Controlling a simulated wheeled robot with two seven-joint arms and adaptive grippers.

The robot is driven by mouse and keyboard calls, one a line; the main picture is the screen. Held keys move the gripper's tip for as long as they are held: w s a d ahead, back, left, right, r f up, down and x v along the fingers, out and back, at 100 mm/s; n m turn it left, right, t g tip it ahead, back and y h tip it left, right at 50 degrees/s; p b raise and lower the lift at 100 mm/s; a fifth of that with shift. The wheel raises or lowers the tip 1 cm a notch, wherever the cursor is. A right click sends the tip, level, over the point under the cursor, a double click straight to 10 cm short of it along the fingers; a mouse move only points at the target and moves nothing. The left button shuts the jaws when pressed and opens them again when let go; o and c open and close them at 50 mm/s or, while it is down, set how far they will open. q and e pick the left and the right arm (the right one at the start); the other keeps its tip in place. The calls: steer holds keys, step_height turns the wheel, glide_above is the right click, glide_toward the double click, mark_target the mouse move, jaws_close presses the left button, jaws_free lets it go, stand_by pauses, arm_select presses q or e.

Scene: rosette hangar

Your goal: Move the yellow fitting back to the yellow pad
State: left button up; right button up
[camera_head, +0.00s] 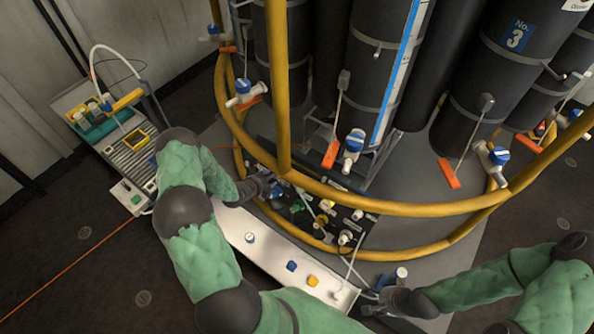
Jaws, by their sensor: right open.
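A small yellow piece (312,281) sits on the white shelf (268,256) below the cylinder rack. It is too small to tell whether it is the fitting, the pad, or one on the other. Another yellow part (322,219) shows among the fittings on the dark panel (350,222). My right gripper (366,303) is open and empty, just right of the shelf's right end and apart from the yellow piece. My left gripper (270,187) is at the left edge of the dark panel. Its fingers are too small and dark to read.
Blue (291,266) and white-blue (250,238) pieces stand on the shelf. A thin hose (356,258) hangs near its right end. Yellow rails (400,207) curve around black cylinders (372,75).

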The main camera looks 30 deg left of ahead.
arm_select(q)
steer(key=shift+b+x, duration=0.9)
steer(key=shift+x, duration=1)
jaws_close()
steer(key=shift+s+r, duration=0.15)
steer(key=p+v, duration=0.4)
steer(key=v, duration=0.1)
steer(key=shift+s+r, duration=0.2)
steer(key=shift+s, duration=0.1)
stand_by(0.9)
